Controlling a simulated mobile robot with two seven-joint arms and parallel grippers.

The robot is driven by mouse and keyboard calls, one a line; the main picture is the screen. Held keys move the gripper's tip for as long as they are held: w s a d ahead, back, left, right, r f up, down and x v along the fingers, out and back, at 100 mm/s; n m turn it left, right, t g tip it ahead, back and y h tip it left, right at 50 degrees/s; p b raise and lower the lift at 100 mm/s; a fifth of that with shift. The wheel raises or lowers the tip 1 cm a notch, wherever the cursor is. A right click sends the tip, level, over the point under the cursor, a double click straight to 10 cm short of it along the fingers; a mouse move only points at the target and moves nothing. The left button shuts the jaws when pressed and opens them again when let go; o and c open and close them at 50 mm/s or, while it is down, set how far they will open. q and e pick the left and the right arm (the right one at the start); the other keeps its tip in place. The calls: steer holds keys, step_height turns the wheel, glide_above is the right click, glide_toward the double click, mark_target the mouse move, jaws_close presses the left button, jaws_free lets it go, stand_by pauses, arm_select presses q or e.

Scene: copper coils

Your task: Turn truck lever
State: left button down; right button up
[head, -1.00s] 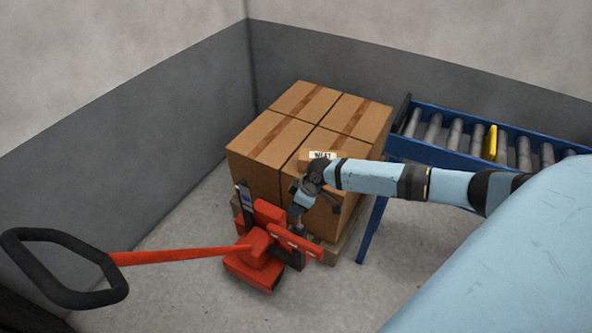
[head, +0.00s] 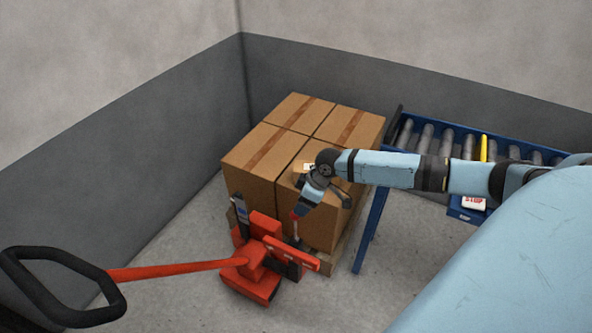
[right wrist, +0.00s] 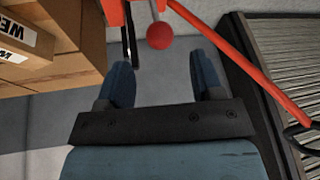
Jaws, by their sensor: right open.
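The red pallet truck (head: 257,256) stands low in front of the stacked boxes, its long red handle reaching left to a black loop grip (head: 62,288). The truck lever has a red ball knob (right wrist: 160,36), seen ahead of my right gripper in the right wrist view; the knob (head: 294,216) is small in the head view. My right gripper (right wrist: 161,72) is open, fingers apart and empty, with the knob beyond the fingertips. My left gripper is not in view.
Cardboard boxes (head: 265,150) sit on a pallet (head: 338,262) behind the truck. Grey walls close off the left and back. Bare floor (head: 190,240) shows left of the boxes.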

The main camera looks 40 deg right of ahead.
steer(key=v, duration=0.5)
steer(key=shift+s+d+r, duration=0.1)
steer(key=shift+r, duration=0.1)
stand_by(0.3)
steer(key=s+a+f+m+t+y, duration=0.1)
steer(key=s+a+f+t, duration=0.1)
steer(key=s+a, duration=0.35)
steer(key=s+a+f+t, duration=0.1)
steer(key=s+a+f, duration=0.15)
steer(key=a, duration=0.65)
steer(key=s+a+f+m+t+y, duration=0.1)
steer(key=s+a+f+t, duration=0.15)
steer(key=a, duration=0.55)
steer(key=s+a+r+m+t+h, duration=0.2)
steer(key=s+m, duration=0.1)
steer(key=s, duration=0.4)
step_height(320, 180, up, 15)
steer(key=s+d+p, duration=0.1)
steer(key=p, duration=1.9)
steer(key=shift+d+r+n+t, duration=0.25)
steer(key=shift+d+n+t, duration=0.1)
steer(key=shift+d+n, duration=0.05)
